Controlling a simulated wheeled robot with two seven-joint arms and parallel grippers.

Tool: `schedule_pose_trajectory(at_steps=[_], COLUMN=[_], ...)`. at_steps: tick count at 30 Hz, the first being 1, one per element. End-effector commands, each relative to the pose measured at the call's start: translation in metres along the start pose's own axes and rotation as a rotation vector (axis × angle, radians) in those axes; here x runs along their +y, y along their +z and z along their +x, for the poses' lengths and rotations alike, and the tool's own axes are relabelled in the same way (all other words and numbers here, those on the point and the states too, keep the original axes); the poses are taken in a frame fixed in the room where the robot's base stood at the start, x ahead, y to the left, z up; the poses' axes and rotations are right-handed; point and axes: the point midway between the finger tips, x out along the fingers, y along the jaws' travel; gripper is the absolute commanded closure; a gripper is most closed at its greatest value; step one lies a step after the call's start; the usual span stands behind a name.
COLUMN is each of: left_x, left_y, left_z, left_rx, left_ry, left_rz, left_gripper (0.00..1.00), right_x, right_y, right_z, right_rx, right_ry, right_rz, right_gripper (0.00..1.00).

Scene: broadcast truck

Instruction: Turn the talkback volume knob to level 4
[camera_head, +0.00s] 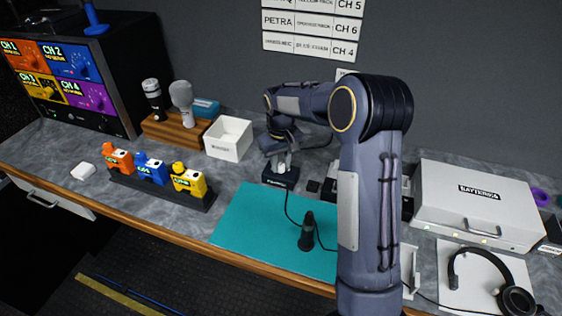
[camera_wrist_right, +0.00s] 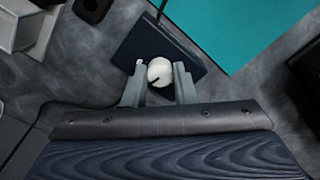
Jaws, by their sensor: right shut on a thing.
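The talkback box (camera_head: 269,177) is a small dark unit on the grey counter, behind the teal mat. It also shows in the right wrist view (camera_wrist_right: 128,50). Its round white knob (camera_wrist_right: 160,72) has a dark pointer line, which points to the lower left in the wrist view. My right gripper (camera_head: 281,168) reaches down over the box. In the wrist view its two grey fingers (camera_wrist_right: 160,80) stand on either side of the knob, shut on it. The level marks cannot be read. My left gripper is not in view.
A teal mat (camera_head: 250,222) with a black handheld device (camera_head: 307,232) lies in front. A white bin (camera_head: 229,138) stands left of the box. A white battery case (camera_head: 480,204) and headphones (camera_head: 516,298) are at right. Colored packs (camera_head: 153,170) stand at left.

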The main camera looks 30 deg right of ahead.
Motion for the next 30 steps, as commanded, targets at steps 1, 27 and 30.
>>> schedule_pose_trajectory(at_steps=[1, 27, 30], left_x=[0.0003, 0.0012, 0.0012], left_y=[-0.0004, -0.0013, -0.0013], left_z=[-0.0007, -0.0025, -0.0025], left_rx=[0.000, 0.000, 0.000], left_ry=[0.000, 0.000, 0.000], left_rz=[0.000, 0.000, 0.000], left_gripper=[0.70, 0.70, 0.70], right_x=[0.0004, 0.0000, 0.0001], right_y=[-0.0009, -0.0015, -0.0015], right_z=[-0.0019, -0.0018, -0.0018], right_rx=[0.004, 0.006, 0.007], right_ry=[0.002, 0.000, 0.000], right_rz=[0.037, 0.331, 0.330], right_gripper=[0.98, 0.98, 0.98])
